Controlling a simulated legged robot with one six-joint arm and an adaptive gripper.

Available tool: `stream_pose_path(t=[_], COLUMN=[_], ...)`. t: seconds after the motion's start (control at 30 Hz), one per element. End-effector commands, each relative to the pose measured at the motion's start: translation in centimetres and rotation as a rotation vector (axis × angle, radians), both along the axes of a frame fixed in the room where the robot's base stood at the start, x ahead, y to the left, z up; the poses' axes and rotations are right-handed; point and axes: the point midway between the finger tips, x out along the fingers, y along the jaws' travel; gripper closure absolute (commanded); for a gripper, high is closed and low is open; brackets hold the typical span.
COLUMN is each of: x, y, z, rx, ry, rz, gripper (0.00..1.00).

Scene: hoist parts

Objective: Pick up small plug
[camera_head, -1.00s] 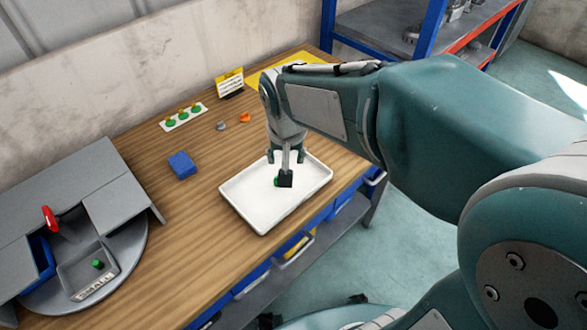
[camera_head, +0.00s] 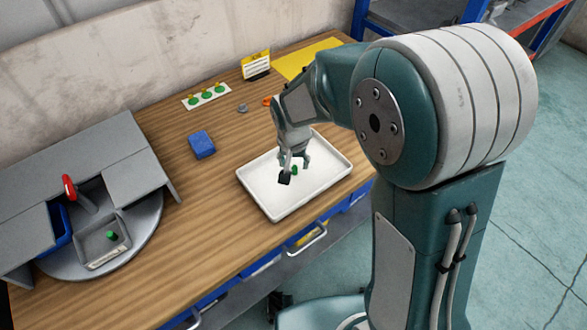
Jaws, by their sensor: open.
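A small green plug (camera_head: 294,170) lies in the white tray (camera_head: 262,205) on the wooden bench. My gripper (camera_head: 296,169) is over the tray with its fingers apart, one dark fingertip to the left of the plug and the other finger to its right. The plug shows between the fingers; I cannot tell whether they touch it. Another green plug (camera_head: 112,236) sits in a grey bin, labelled SMALL in the earlier view, on the round grey turntable at the left.
A blue block (camera_head: 202,144) lies left of the tray. A white card with several green plugs (camera_head: 206,95), a grey piece (camera_head: 242,108), an orange piece (camera_head: 267,101) and a yellow sign (camera_head: 256,66) are behind.

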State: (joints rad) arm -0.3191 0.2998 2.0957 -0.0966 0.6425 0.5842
Motion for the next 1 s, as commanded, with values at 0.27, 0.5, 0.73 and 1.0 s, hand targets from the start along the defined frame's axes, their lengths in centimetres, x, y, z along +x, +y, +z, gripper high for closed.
stream_pose_path(t=[0.27, 0.5, 0.73, 1.0], x=[0.4, 0.4, 0.4, 0.4], y=[0.0, 0.1, 0.0, 0.0], z=[-2.8, -2.8, -2.8, -2.8], rx=[-0.001, -0.001, 0.0, -0.001], ry=[0.0, 0.0, -0.001, 0.0], rz=[-0.001, -0.001, -0.001, -0.001], gripper=[0.35, 0.53, 0.92, 0.93])
